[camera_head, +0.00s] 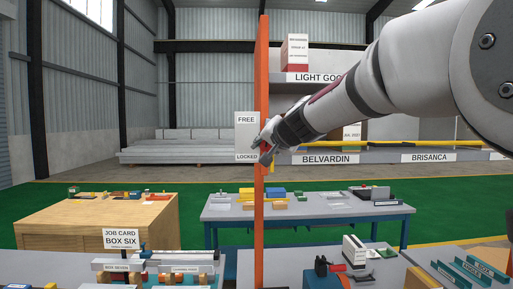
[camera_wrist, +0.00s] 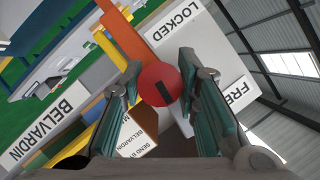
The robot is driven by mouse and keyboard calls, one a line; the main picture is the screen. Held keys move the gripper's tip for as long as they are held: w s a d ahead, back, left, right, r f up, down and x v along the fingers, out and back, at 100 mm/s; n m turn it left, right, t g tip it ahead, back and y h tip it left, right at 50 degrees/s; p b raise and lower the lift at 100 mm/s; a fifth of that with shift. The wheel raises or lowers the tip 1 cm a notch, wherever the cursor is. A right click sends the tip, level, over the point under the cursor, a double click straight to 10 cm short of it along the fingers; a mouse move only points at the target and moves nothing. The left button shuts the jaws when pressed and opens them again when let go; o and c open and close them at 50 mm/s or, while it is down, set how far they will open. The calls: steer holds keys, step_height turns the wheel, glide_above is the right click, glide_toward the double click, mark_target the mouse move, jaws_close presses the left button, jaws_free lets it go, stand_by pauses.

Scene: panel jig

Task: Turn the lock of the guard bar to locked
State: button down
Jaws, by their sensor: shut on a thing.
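The lock is a round red knob (camera_wrist: 158,80) with a short dark mark on its face, in the middle of the wrist view. My gripper (camera_wrist: 163,84) has a finger on each side of the knob and is shut on it. In the head view my gripper (camera_head: 267,146) is at the orange upright bar (camera_head: 261,70), and the knob is hidden by the fingers. A white plate (camera_head: 247,128) beside the bar reads FREE at the top and LOCKED at the bottom. In the wrist view the dark mark slants toward the lower right; I cannot tell which word it matches.
A grey bench (camera_head: 240,213) with small parts stands behind the bar, and a wooden table (camera_head: 90,222) is at the left. Tools and blocks lie on the near bench, with a job card (camera_head: 121,239). Labelled shelves (camera_head: 350,158) stand behind my arm.

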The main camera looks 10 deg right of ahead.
steer(key=shift+w+d+b, duration=0.1)
steer(key=shift+w+b, duration=0.05)
steer(key=shift+b, duration=0.5)
steer(key=m+y+b, duration=0.1)
steer(key=m+b, duration=0.1)
steer(key=b, duration=0.3)
steer(key=shift+w+f+t, duration=0.1)
steer(key=shift+f+t, duration=0.05)
steer(key=shift+t, duration=0.15)
steer(key=m+t+y+b, duration=0.1)
steer(key=m+b, duration=0.1)
steer(key=b, duration=0.3)
steer(key=m+t+b, duration=0.1)
steer(key=m+b, duration=0.2)
steer(key=b, duration=0.2)
steer(key=shift+f+y+b, duration=0.1)
steer(key=shift+y+b, duration=0.25)
steer(key=shift+y, duration=0.05)
steer(key=m+t+b, duration=0.1)
steer(key=m+b, duration=0.1)
steer(key=b, duration=0.1)
steer(key=m+t+b, duration=0.1)
steer(key=m+b, duration=0.2)
steer(key=b, duration=0.1)
steer(key=shift+s, duration=0.2)
steer(key=m+t+h+b, duration=0.1)
steer(key=m+b, duration=0.3)
